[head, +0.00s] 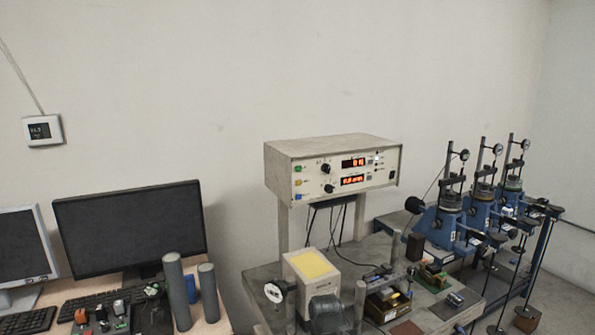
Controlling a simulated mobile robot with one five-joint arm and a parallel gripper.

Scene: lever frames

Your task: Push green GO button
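A beige control box (330,160) stands raised on posts above the grey bench, right of the middle of the head view. On the left of its front face is a small green button (298,169), at the top of a column above a yellow button (298,183) and a blue one (298,197). Any lettering on the green button is too small to read. The box's two displays (353,162) glow orange-red. Nothing covers the button. My gripper does not show in this view.
The grey bench (262,290) below holds a box with a yellow top (311,265) and other apparatus. Blue test machines (440,225) stand at the right. A monitor (130,228) and upright grey cylinders (177,290) stand on the left desk. The wall above is clear.

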